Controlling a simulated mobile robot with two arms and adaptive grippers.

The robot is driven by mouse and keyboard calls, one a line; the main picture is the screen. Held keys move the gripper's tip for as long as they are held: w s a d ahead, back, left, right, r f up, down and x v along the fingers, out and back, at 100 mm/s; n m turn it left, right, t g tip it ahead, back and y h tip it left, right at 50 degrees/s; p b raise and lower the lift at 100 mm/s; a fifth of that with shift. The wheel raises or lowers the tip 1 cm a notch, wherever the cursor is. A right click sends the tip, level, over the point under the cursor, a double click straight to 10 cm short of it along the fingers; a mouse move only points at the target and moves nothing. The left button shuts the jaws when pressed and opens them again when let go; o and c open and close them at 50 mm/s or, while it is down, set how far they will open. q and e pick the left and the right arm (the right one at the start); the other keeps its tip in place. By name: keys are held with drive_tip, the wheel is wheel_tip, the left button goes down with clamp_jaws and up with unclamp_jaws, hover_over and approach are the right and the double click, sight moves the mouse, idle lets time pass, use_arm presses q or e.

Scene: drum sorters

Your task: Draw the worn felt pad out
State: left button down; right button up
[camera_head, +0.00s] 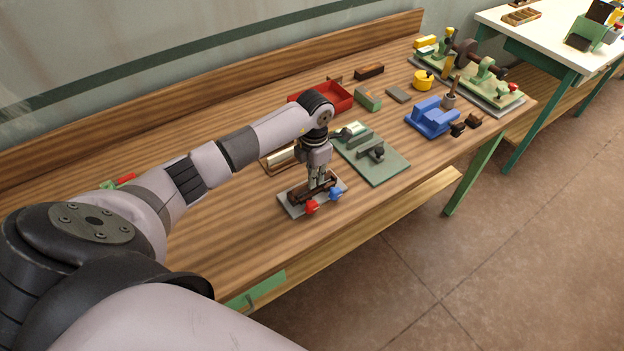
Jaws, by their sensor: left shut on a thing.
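My left gripper (318,183) points straight down over a small fixture near the front edge of the wooden bench. The fixture has a grey base plate (291,207), a dark brown block on it, a red knob (312,207) and a blue knob (336,194) at its front. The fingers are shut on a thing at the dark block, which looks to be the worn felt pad. The pad is too small and too covered by the fingers to make out clearly. My right gripper is not in view.
A green-grey plate (385,171) with a clamp stands just right of the fixture. Behind are a red tray (339,100) and a green block (367,99). A blue vise (432,117) and a green machine (484,70) are farther right. The bench left of the fixture is mostly clear.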

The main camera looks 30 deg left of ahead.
use_arm(q)
drive_tip(key=shift+r, duration=0.1)
drive_tip(key=shift+r, duration=0.6)
wheel_tip(320, 180, up, 19)
drive_tip(key=b, duration=0.3)
drive_tip(key=shift+f+b, duration=0.15)
drive_tip(key=shift+b, duration=0.15)
